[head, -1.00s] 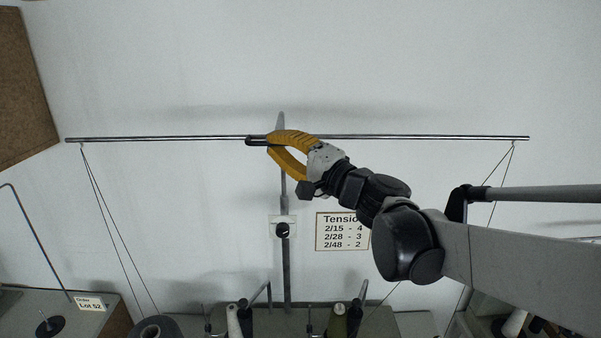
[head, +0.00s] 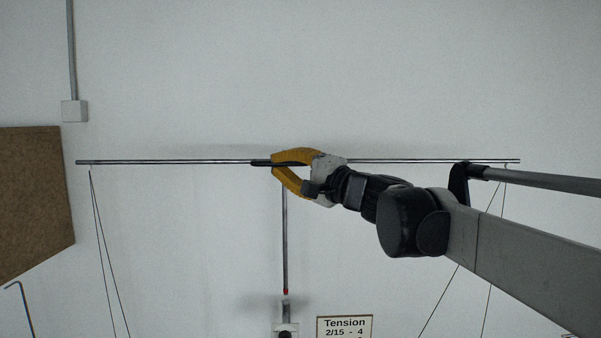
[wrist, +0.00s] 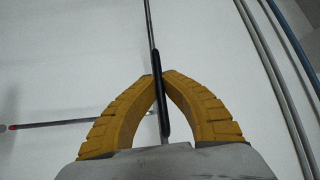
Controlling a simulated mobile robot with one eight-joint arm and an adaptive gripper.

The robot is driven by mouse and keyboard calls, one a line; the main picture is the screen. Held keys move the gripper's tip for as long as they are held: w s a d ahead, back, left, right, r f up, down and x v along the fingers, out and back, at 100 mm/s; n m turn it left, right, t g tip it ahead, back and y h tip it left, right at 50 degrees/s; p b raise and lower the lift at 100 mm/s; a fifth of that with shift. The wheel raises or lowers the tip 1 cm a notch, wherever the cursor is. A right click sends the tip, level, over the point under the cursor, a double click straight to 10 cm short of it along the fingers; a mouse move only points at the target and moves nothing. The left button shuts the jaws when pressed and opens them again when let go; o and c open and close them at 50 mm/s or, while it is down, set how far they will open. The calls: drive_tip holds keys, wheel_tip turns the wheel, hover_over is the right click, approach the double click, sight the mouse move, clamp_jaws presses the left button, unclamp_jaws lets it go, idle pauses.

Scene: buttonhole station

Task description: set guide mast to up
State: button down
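The guide mast (head: 285,240) is a thin grey upright rod on the wall, carrying a long horizontal crossbar (head: 180,162). A black grip sleeve (head: 260,163) sits near the crossbar's middle. A red band (head: 286,291) shows low on the rod, just above a collar (head: 286,308); the red also shows in the wrist view (wrist: 12,127). My gripper (head: 273,165), with yellow ribbed fingers, is closed around the black sleeve. The wrist view shows the sleeve (wrist: 161,95) pinched between both fingertips. The fingers and wrist hide part of the crossbar.
Threads hang from both crossbar ends. A "Tension" sign (head: 344,326) and part of a knob (head: 285,331) are at the bottom. A brown board (head: 35,200) and a conduit box (head: 74,111) are at left. The wall above the crossbar is clear.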

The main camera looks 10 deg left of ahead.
drive_tip(key=shift+w+a+r, duration=0.1)
drive_tip(key=shift+r, duration=0.25)
drive_tip(key=c, duration=1.5)
unclamp_jaws()
drive_tip(key=shift+f, duration=0.1)
drive_tip(key=shift+d, duration=0.25)
drive_tip(key=v, duration=1.1)
drive_tip(key=shift+s+d, duration=0.25)
drive_tip(key=shift+d, duration=0.05)
drive_tip(key=shift+f, duration=0.1)
